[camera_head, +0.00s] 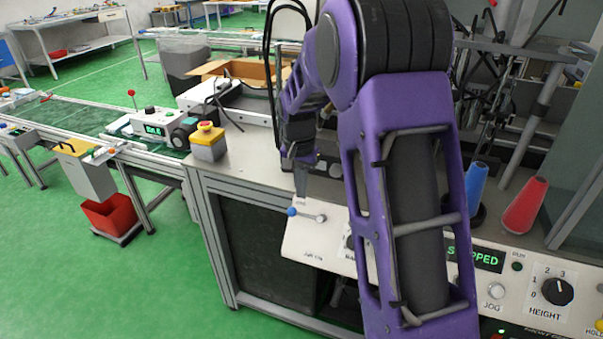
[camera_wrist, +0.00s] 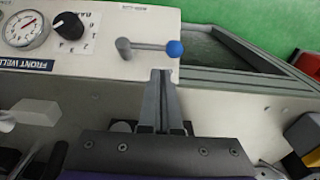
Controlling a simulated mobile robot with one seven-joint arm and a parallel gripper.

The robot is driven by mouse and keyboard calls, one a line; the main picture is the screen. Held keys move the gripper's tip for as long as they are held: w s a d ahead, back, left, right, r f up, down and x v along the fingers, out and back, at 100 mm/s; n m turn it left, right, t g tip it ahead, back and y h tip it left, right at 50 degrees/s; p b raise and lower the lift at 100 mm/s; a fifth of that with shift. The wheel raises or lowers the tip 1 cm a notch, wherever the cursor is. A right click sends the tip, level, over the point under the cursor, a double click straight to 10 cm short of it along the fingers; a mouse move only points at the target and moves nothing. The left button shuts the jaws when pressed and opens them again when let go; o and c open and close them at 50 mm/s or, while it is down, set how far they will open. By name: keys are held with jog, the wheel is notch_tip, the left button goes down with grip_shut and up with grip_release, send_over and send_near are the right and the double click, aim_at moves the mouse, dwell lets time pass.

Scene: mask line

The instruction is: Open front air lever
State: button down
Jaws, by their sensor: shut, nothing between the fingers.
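The front air lever (camera_head: 306,214) is a thin metal handle with a blue ball at its end, on the white control panel (camera_head: 315,245). In the head view its ball points left and its pivot is on the right. The wrist view shows the lever (camera_wrist: 150,46) lying level across the picture, ball right, pivot left. My gripper (camera_head: 301,190) is shut and empty, just behind the lever in the head view. In the wrist view its fingertips (camera_wrist: 162,76) are just below the handle near the ball; whether they touch it I cannot tell.
A gauge (camera_wrist: 24,28) and a black knob (camera_wrist: 69,25) sit on the panel left of the lever. A yellow-topped box with a red button (camera_head: 207,141) stands on the table's left corner. A red bin (camera_head: 111,215) is on the floor. Open floor lies left of the table.

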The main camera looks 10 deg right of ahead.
aim_at(293, 213)
jog(key=shift+s+a+f, duration=0.2)
jog(key=shift+s+f, duration=0.1)
jog(key=shift+f, duration=0.25)
jog(key=shift+s+a+f, duration=0.15)
jog(key=shift+s+f, duration=0.1)
jog(key=shift+f, duration=0.3)
